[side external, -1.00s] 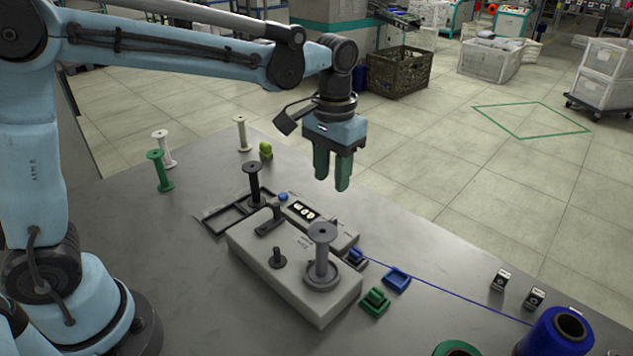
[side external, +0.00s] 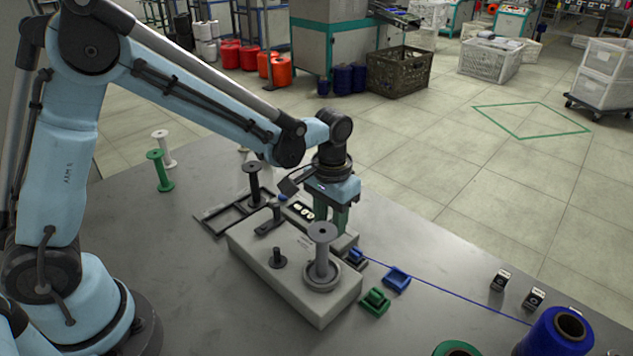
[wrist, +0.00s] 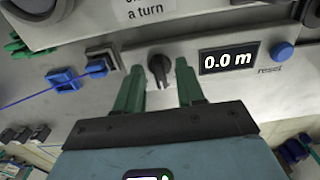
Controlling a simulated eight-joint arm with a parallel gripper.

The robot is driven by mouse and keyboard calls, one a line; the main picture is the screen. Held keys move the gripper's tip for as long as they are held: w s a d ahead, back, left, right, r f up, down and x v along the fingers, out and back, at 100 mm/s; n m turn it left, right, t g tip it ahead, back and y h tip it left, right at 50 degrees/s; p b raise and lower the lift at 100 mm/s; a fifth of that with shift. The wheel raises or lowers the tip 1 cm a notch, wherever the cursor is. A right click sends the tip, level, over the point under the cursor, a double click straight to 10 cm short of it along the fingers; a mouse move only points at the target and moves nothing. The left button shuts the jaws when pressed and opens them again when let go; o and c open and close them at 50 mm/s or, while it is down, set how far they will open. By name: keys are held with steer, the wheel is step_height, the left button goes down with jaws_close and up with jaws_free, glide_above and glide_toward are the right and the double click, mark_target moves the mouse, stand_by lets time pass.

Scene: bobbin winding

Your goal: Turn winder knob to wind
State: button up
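The dark winder knob (wrist: 158,72) sits on the front panel of the grey winder (side external: 262,262), left of a display (wrist: 229,58) reading 0.0 m. My gripper (side external: 331,218) is lowered at the winder's far side, behind a grey bobbin (side external: 322,262) standing on it. In the wrist view the two green fingers of my gripper (wrist: 160,66) are open, one on each side of the knob. I see gaps between fingers and knob, so it is not gripped. The knob is hidden in the side view.
A blue thread runs from a large blue spool (side external: 562,332) to a blue clip (side external: 356,257) beside the winder. Blue (side external: 397,279) and green (side external: 375,302) blocks lie nearby. A blue reset button (wrist: 283,51) is right of the display. Bobbins stand at the back left.

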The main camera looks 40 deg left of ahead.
steer(key=shift+c, duration=0.3)
jaws_close()
steer(key=shift+m, duration=0.3)
steer(key=m, duration=0.4)
steer(key=shift+m, duration=2.1)
